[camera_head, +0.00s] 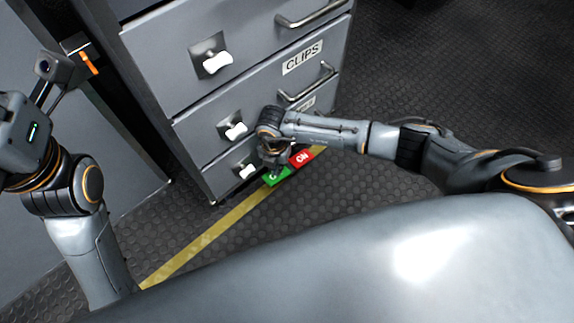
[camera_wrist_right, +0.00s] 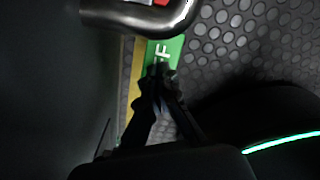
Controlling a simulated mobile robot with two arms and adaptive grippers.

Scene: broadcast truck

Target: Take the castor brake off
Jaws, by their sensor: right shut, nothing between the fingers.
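The castor brake shows as a red ON part (camera_head: 301,158) and a green part (camera_head: 277,177) low at the foot of the grey drawer cabinet (camera_head: 240,103). In the right wrist view the green part (camera_wrist_right: 166,48) carries a white letter F, the rest of its word hidden. My right gripper (camera_head: 272,164) points down over the green part and covers some of it. Its fingers (camera_wrist_right: 160,72) are shut and empty, with their tips in front of the green part; whether they touch it I cannot tell.
A metal bar handle (camera_wrist_right: 140,14) crosses the top of the right wrist view, close to the fingers. The cabinet has drawer handles (camera_head: 308,85), white latches (camera_head: 216,62) and a CLIPS label (camera_head: 302,58). A yellow floor stripe (camera_head: 215,232) runs past it. Dark studded floor (camera_head: 430,80) is clear at right.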

